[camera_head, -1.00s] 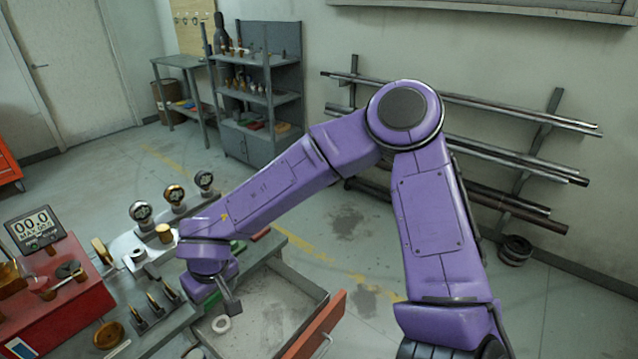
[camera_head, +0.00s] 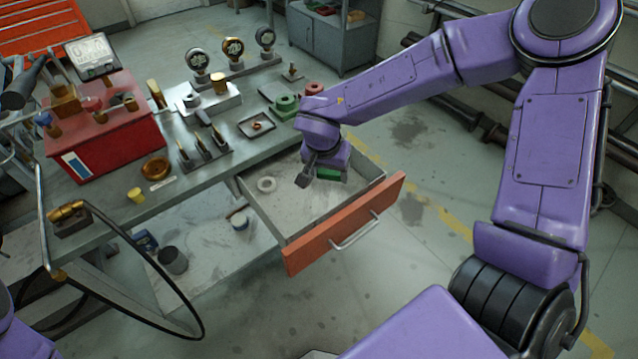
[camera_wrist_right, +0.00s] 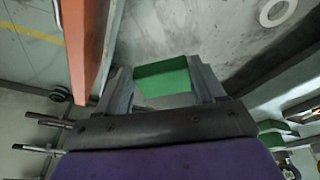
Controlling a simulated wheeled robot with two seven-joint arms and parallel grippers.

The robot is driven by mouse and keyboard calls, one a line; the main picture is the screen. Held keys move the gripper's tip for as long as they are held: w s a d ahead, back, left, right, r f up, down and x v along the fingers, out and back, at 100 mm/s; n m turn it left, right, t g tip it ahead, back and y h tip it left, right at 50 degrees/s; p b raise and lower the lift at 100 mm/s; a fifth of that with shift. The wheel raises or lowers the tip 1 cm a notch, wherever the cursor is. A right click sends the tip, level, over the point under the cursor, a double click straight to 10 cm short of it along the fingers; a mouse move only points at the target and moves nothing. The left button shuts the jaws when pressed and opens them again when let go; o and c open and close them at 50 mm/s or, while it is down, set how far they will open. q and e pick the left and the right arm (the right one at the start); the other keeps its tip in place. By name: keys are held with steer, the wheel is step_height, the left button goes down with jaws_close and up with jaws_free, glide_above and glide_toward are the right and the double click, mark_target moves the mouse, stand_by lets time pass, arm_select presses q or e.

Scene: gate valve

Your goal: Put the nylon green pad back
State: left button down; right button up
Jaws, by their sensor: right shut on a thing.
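The green pad (camera_head: 328,174) is a small flat-sided block. My right gripper (camera_head: 318,175) is shut on it, above the right part of the open drawer (camera_head: 300,214). In the right wrist view the green pad (camera_wrist_right: 163,78) sits between the two grey fingers of the gripper (camera_wrist_right: 165,88), with the drawer's grey floor beyond. I cannot tell the exact gap between pad and drawer floor. My left gripper is out of view.
The drawer has an orange front (camera_head: 345,222) and holds a pale ring (camera_head: 266,184). The bench (camera_head: 225,160) carries gauges, a red box (camera_head: 105,128), an upright-pin rack (camera_head: 203,152) and a brass dish (camera_head: 156,168). A hose loops at lower left. Floor right of the drawer is clear.

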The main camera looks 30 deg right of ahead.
steer(key=b, duration=0.1)
glide_above(321, 187)
steer(key=a, duration=0.1)
steer(key=f, duration=0.3)
steer(key=s+f, duration=0.1)
steer(key=f, duration=0.1)
steer(key=shift+f, duration=0.35)
steer(key=x, duration=0.3)
steer(key=shift+w+a+f+b, duration=0.15)
steer(key=shift+a+f+b, duration=0.15)
steer(key=shift+a, duration=0.05)
steer(key=o, duration=1.4)
steer(key=shift+f, duration=0.1)
steer(key=p+v, duration=0.2)
steer(key=v, duration=1)
